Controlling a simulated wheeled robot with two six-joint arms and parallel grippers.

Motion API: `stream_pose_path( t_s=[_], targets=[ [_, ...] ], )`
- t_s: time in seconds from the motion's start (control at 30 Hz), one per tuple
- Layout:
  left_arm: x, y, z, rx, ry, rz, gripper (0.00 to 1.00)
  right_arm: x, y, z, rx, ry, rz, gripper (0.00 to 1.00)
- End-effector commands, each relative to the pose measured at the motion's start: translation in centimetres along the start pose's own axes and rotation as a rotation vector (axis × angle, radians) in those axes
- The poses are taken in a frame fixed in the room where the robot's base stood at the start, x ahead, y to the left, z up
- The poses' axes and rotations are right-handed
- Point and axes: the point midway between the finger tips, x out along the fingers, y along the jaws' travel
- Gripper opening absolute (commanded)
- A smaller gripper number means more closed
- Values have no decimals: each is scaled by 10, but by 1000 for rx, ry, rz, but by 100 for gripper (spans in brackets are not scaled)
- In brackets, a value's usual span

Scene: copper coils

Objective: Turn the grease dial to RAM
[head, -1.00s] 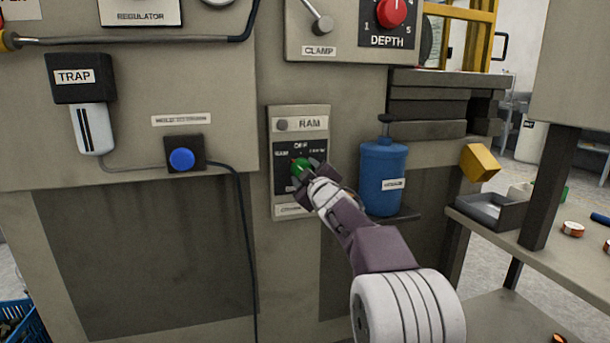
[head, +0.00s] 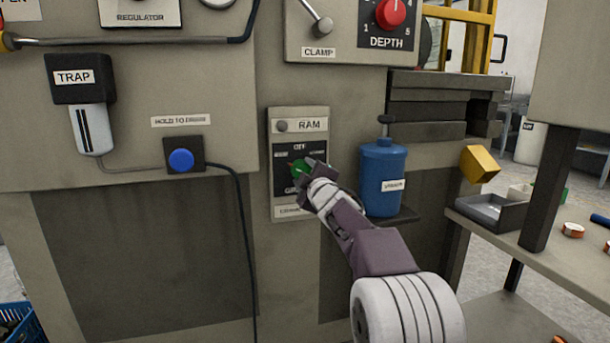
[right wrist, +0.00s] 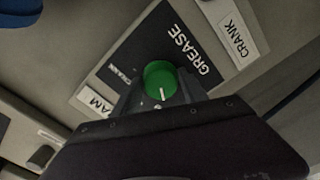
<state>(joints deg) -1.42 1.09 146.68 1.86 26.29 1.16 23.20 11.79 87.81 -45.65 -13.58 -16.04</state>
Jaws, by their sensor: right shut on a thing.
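The green grease dial (head: 298,168) sits on a black plate on the machine front, below a RAM label (head: 309,125). OFF is printed above the dial. My right gripper (head: 305,172) is shut on the dial and covers part of it in the head view. In the right wrist view the dial (right wrist: 160,72) stands between the dark fingers (right wrist: 163,95). Its white mark points down in that picture, away from the printed GREASE (right wrist: 189,48) and CRANK. The lettering on the mark's side is hidden by the gripper. My left gripper is not in view.
A blue canister (head: 382,170) stands on a small shelf just right of the panel. A blue button (head: 181,160) with a cable is to the left. The CLAMP lever (head: 322,25) and red DEPTH knob (head: 390,13) are above. A bench with a tray (head: 492,209) is at right.

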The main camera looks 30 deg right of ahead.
Motion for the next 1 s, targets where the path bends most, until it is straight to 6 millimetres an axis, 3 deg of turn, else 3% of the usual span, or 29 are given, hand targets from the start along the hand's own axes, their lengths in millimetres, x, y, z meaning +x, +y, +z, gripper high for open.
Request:
stream_pose_path(
  t_s=[0.07,0.1,0.17,0.57,0.83,1.0],
  targets=[
    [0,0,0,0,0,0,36,0,-1,0,-1,-1,-1,10],
    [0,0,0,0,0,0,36,0,-1,0,-1,-1,-1,56],
    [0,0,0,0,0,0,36,0,0,0,-1,-1,-1,71],
    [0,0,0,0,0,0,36,-8,0,0,-1,0,0,71],
    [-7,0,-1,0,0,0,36,-64,3,-1,-1,-1,1,71],
    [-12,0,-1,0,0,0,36,-87,2,-1,0,0,0,71]
  ],
)
